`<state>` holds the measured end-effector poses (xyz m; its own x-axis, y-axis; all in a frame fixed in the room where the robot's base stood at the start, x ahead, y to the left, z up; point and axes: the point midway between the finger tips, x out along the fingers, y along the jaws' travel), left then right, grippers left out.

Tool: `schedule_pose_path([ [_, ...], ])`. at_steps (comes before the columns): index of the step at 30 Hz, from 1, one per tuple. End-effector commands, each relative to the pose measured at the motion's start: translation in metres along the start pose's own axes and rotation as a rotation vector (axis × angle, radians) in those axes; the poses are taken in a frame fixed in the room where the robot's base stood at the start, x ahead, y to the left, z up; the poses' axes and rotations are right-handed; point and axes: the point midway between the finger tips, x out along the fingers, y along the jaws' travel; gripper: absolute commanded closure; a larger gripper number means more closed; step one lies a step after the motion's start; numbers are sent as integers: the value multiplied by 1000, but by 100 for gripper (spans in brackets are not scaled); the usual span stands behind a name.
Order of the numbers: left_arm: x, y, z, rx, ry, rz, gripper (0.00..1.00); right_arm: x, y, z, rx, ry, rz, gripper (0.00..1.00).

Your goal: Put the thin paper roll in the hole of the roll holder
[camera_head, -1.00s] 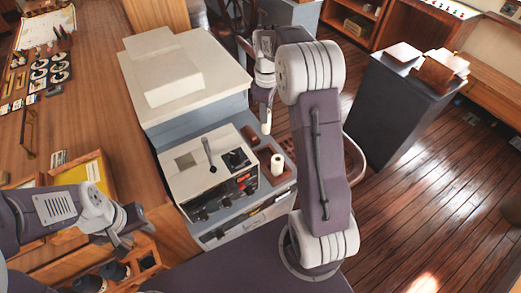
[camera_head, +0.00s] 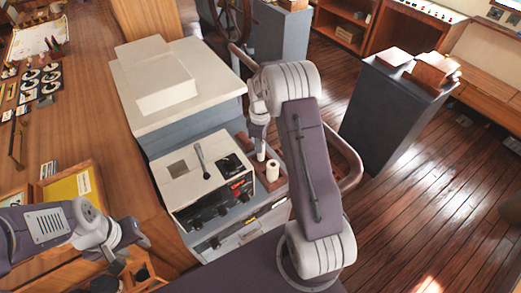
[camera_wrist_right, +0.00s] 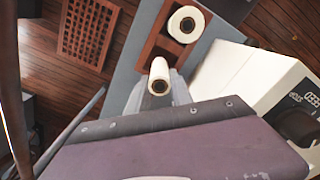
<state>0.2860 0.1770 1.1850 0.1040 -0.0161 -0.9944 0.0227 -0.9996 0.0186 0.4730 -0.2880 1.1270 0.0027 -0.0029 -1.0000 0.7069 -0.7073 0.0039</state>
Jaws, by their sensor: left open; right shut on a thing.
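The thin paper roll (camera_head: 260,152) is white and upright in my right gripper (camera_head: 259,136), which is shut on its upper part. In the right wrist view the roll (camera_wrist_right: 158,76) shows its open end between the fingers (camera_wrist_right: 157,92). The wooden roll holder (camera_head: 265,183) stands on the console's grey side ledge; it also shows in the right wrist view (camera_wrist_right: 151,45). A thicker white roll (camera_head: 272,170) stands in one of its places. The thin roll is close to the holder's other part and hides its hole; contact cannot be told. My left gripper (camera_head: 137,240) is open and empty at lower left.
The console box (camera_head: 190,190) with a lever stands left of the holder, with a large white-topped cabinet (camera_head: 165,85) behind. A curved rail (camera_head: 350,165) is to the right. Free wooden floor (camera_head: 410,220) lies further right.

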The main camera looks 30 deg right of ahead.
Motion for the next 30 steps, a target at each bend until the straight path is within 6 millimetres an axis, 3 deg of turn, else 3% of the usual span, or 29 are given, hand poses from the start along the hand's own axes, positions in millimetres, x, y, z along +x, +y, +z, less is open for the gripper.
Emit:
schedule_pose_path([
  [7,-14,0,-1,0,0,0,59,37,-1,1,0,-2,-3,100],
  [17,-10,0,-1,0,0,0,59,42,-1,0,0,-1,-2,100],
  [18,-10,0,-1,0,0,0,59,42,-1,0,0,-1,-2,68],
  [20,-11,0,-1,0,0,0,59,42,-1,0,0,-1,-2,52],
  [30,-14,0,-1,0,0,0,59,38,-1,0,0,-1,-1,52],
])
